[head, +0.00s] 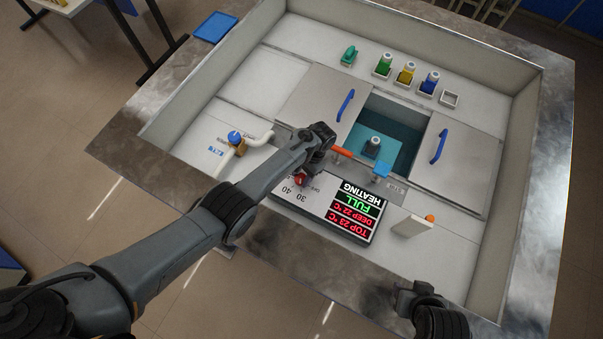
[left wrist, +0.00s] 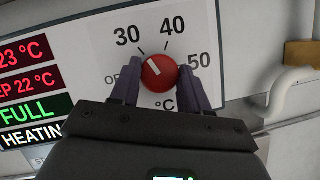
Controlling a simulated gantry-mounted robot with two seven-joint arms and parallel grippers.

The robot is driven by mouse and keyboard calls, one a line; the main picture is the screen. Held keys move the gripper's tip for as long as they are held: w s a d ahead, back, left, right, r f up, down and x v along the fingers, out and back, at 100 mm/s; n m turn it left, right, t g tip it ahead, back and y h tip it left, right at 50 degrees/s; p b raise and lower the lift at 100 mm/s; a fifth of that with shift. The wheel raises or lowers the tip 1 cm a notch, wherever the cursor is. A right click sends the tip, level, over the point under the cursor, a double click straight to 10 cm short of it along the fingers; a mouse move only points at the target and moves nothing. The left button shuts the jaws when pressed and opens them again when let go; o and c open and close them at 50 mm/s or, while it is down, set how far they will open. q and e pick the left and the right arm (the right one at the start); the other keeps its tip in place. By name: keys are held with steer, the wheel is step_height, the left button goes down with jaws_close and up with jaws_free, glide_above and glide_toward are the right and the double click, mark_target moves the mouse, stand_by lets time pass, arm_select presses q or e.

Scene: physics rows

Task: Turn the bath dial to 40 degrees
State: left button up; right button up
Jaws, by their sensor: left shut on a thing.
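The bath dial is a red round knob (left wrist: 159,72) on a white panel marked OFF, 30, 40 and 50. Its white pointer line slants up and left, roughly toward the 30 mark. My left gripper (left wrist: 158,78) has one finger on each side of the knob and is shut on it. In the head view the dial (head: 300,180) is partly hidden under my left gripper (head: 306,172). My right gripper (head: 418,292) is at the lower right over the bench's front edge, away from the dial; its fingers are not clear.
The display (head: 355,212) beside the dial reads TOP 23 °C, DEEP 22 °C, FULL and HEATING. Behind it is the open water bath (head: 400,130) between two lids with blue handles. A pipe with a blue valve (head: 235,137) stands left; several small bottles stand behind.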

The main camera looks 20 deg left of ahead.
arm_select(q)
steer(key=m+y+p, duration=0.1)
steer(key=m, duration=0.1)
steer(key=m+t+p, duration=0.1)
steer(key=m, duration=0.2)
steer(key=shift+s+d+r+m+y, duration=0.1)
steer(key=shift+m+y, duration=0.2)
steer(key=shift+y, duration=0.1)
steer(key=m+t+p, duration=0.1)
steer(key=m, duration=0.2)
steer(key=shift+m+t, duration=0.3)
steer(key=shift+t, duration=0.1)
steer(key=shift+s+m+y+p, duration=0.1)
steer(key=shift+m+y+p, duration=0.3)
steer(key=shift+m, duration=0.2)
steer(key=shift+d+t, duration=0.1)
steer(key=shift+t, duration=0.2)
steer(key=o, duration=1)
steer(key=shift+o, duration=0.2)
